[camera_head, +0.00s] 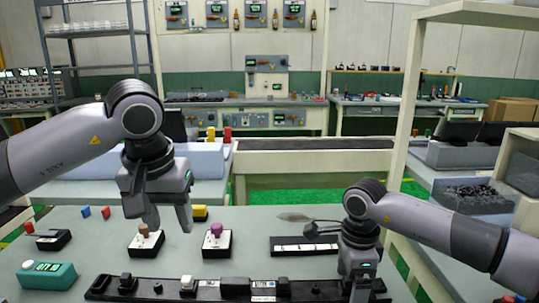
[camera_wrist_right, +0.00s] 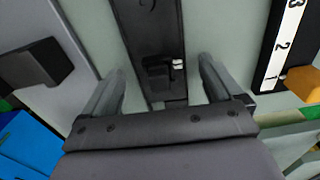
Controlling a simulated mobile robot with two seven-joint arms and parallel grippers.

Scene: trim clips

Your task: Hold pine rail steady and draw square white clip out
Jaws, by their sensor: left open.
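A long dark rail (camera_head: 210,293) lies along the near edge of the table; it looks black, not pine-coloured. Several small clips and blocks sit on it. My left gripper (camera_head: 168,220) is open and empty, pointing down above the table behind the rail's left half. My right gripper (camera_head: 358,286) is over the rail's right end. In the right wrist view its fingers (camera_wrist_right: 160,92) are spread on either side of the rail (camera_wrist_right: 152,35), with a gap to each side.
A numbered strip (camera_head: 303,246) lies at right, a teal display box (camera_head: 46,276) at front left. A cream post rises at right.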

